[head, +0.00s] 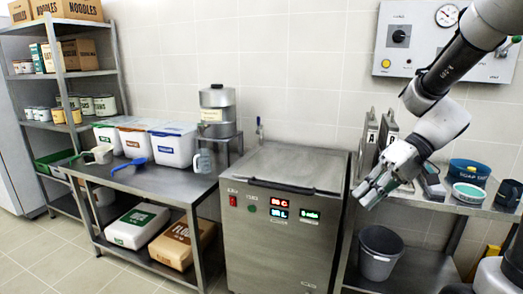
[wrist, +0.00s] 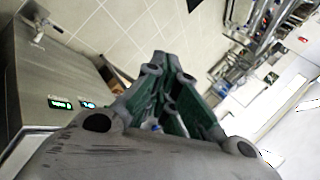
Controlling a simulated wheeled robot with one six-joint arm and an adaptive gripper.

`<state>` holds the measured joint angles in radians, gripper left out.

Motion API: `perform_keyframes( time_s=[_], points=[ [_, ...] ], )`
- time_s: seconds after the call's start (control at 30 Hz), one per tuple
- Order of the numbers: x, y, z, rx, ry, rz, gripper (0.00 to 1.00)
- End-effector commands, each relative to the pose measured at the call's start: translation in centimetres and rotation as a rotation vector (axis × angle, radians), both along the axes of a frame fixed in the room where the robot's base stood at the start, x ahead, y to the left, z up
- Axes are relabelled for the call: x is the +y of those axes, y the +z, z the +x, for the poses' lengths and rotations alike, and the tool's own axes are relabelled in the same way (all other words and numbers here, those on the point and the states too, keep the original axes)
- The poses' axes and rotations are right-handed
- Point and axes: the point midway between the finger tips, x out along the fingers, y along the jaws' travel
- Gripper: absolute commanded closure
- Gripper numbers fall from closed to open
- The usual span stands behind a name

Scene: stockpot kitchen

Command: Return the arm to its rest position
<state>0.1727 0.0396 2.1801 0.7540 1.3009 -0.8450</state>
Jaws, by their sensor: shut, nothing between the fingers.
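My gripper (head: 366,192) is at the end of my arm, on the right side of the head view. It hangs in the air in front of the right-hand steel table, near the upper right corner of the steel cooking unit (head: 280,235). Its fingers point down and left. In the wrist view the fingers of my gripper (wrist: 160,62) come together at their tips with nothing between them. The cooking unit's front with lit displays also shows at the left of the wrist view (wrist: 30,90).
The right-hand table (head: 440,204) holds a soap tub (head: 468,173), a teal-lidded tub (head: 467,195) and upright plates marked A and B (head: 370,138). A grey bin (head: 379,252) stands below. A control panel (head: 440,45) is on the wall. The left table (head: 140,180) holds several lidded bins.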

Motion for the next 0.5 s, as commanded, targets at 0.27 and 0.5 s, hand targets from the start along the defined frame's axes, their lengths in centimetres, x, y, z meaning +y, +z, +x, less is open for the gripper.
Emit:
perform_keyframes(
  time_s=[0.27, 0.5],
  points=[
    [-6.3, 2.8, -8.2, -0.109, -0.181, -0.459, 1.00],
    [-10.9, 4.6, -11.1, -0.280, -0.382, -0.661, 1.00]
  ],
)
